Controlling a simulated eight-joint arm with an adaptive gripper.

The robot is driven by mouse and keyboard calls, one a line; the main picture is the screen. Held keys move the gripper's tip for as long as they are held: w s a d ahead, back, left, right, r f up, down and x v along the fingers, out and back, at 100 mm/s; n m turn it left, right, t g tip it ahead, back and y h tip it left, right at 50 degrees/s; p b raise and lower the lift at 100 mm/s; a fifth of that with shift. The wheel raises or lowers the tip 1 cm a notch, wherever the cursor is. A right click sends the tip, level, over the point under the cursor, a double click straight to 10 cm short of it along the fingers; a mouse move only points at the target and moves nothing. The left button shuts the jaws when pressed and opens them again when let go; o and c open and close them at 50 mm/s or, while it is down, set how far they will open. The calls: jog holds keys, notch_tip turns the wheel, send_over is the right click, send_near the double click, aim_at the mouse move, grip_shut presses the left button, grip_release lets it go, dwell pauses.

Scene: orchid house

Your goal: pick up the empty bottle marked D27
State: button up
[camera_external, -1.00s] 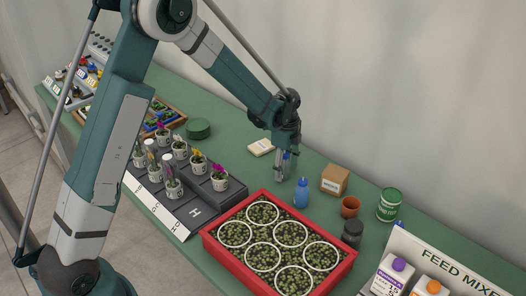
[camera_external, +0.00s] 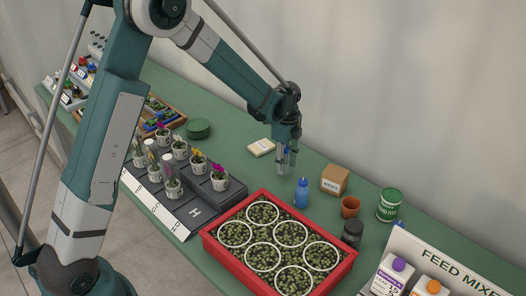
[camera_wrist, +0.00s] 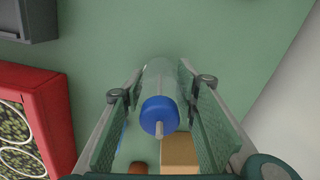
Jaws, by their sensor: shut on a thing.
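A clear bottle with a blue cap is between the pads of my gripper (camera_wrist: 160,110); its glassy body (camera_wrist: 160,75) extends away from the camera beyond the cap. In the external view my gripper (camera_external: 287,152) is shut on this clear bottle (camera_external: 283,167), which hangs upright above the green bench. No D27 marking is readable on it in either view.
A blue bottle (camera_external: 301,194), a brown box (camera_external: 335,180), a terracotta pot (camera_external: 350,207) and a dark jar (camera_external: 352,234) stand right of the gripper. A red tray (camera_external: 222,252) of mossy rings lies in front. Potted orchids (camera_external: 172,187) stand on a dark stepped rack at left.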

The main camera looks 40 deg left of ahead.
aim_at(287, 148)
notch_tip(287, 148, up, 8)
jog(key=shift+f+p, duration=0.25)
jog(key=shift+p, duration=0.1)
jog(key=shift+d, duration=0.1)
dwell(0.5)
